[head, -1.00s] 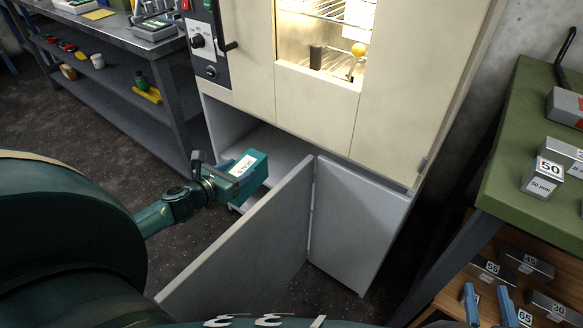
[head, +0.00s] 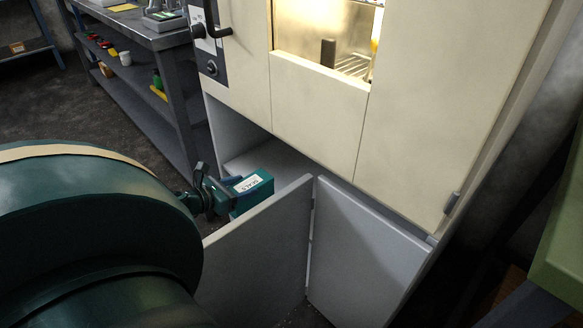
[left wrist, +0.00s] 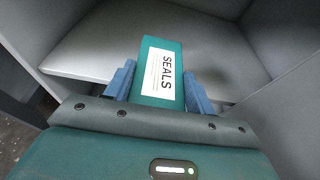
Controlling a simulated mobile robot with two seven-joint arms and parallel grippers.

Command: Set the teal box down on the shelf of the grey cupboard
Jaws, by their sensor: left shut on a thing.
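The teal box (head: 251,190) has a white label; in the left wrist view the box (left wrist: 160,56) reads SEALS. My left gripper (head: 232,187) is shut on it, with a blue finger on each side in the left wrist view (left wrist: 160,84). The grey cupboard (head: 365,245) is the open lower part of a tall cream cabinet. Its shelf (left wrist: 100,45) shows ahead of and under the box in the left wrist view. The box is at the cupboard's opening; I cannot tell whether it touches the shelf. My right gripper is not in view.
The cupboard's open door (head: 262,250) stands out towards me, just right of the box. The cream cabinet (head: 320,110) with a lit window rises above. A grey workbench (head: 150,60) stands at the left, a green bench (head: 565,235) at the right.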

